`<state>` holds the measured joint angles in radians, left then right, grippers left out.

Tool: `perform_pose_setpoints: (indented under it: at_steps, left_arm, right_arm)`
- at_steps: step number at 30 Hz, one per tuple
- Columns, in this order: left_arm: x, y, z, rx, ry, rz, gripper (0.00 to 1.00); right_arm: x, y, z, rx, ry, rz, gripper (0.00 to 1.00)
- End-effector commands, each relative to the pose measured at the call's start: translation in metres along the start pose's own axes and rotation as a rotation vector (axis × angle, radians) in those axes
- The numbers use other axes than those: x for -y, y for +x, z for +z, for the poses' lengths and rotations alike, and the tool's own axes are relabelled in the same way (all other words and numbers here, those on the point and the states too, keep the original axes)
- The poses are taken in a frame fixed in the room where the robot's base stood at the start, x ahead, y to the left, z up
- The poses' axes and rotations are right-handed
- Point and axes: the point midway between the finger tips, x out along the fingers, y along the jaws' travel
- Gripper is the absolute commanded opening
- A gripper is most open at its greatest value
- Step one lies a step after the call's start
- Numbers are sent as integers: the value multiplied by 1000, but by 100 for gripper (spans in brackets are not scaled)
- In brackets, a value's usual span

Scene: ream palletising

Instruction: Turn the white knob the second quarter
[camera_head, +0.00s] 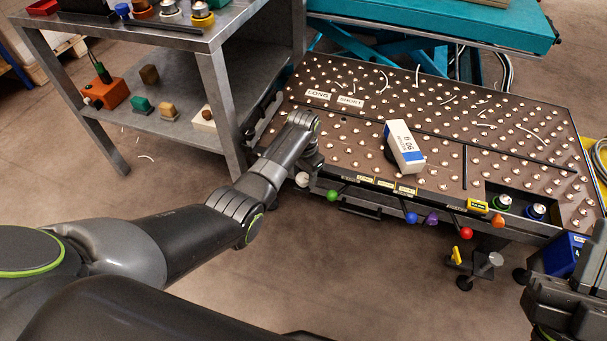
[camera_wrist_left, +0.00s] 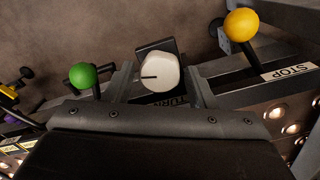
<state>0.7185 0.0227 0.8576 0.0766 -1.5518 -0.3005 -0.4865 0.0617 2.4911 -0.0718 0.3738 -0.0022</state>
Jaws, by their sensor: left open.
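The white knob (camera_wrist_left: 160,72) sits on a dark mount in the left wrist view, a dark line on its face pointing left. My left gripper (camera_wrist_left: 159,65) is open, with one finger on each side of the knob. Narrow gaps seem to show between fingers and knob; I cannot tell if either touches. In the head view the knob (camera_head: 302,180) shows just below my left gripper (camera_head: 308,168) at the table's front left corner. A label under the knob is partly hidden by my gripper. My right gripper (camera_head: 565,295) is partly in view at the lower right, its jaws unclear.
A green ball lever (camera_wrist_left: 83,75) is left of the knob and a yellow ball lever (camera_wrist_left: 241,24) right, by a STOP label (camera_wrist_left: 290,72). A white and blue ream (camera_head: 404,148) lies on the ball table (camera_head: 330,75). A grey metal shelf (camera_head: 215,95) stands close left.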

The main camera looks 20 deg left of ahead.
Motion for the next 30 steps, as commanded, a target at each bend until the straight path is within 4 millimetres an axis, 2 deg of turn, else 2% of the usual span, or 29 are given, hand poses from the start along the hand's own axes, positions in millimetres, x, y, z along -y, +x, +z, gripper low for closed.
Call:
perform_pose_setpoints:
  at_steps: [6,14,21,26,30]
  left_arm:
    - [0,0,0,0,0,0,50]
    - [0,0,0,0,0,0,18]
    - [0,-1,0,0,-8,1,18]
    - [0,-2,0,1,-32,1,18]
    - [0,-2,0,0,-67,1,18]
  right_arm:
    - [0,0,0,-2,-1,0,0]
    - [0,0,0,-1,0,-1,0]
    - [0,1,3,20,4,1,0]
    - [-2,-2,23,142,21,9,0]
    - [-4,-10,48,296,44,15,0]
